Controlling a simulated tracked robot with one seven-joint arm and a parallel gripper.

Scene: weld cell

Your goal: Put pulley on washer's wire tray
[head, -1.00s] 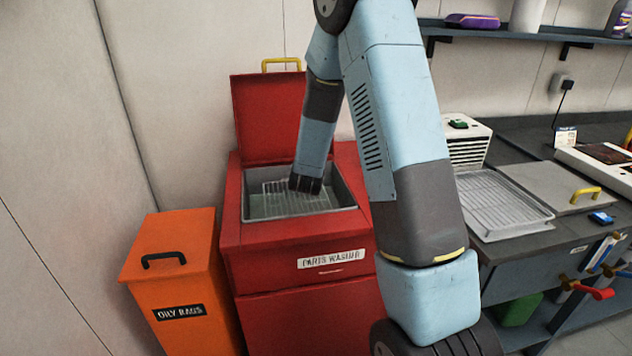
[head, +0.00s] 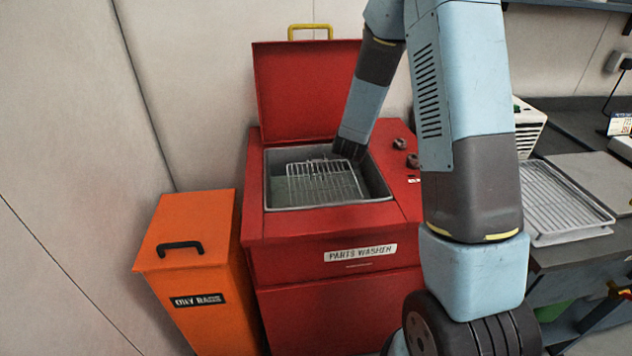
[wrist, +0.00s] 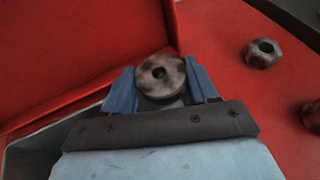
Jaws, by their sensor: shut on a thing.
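The pulley, a worn grey-brown disc with a centre hole (wrist: 173,77), is held between the blue fingers of my gripper (wrist: 161,85) in the wrist view. In the head view my gripper (head: 349,152) is at the back right of the washer basin, and the pulley cannot be made out there. The wire tray (head: 315,184) sits in the grey basin of the open red parts washer (head: 340,272). The gripper is by the tray's back right side; its height above the tray is hard to tell.
The washer's raised red lid (head: 305,92) stands behind the basin. Two small dark metal parts, one a nut-like piece (wrist: 262,53), lie on the red top to the right. An orange oily-rags bin (head: 190,235) stands at left. A bench with a rack (head: 560,204) is at right.

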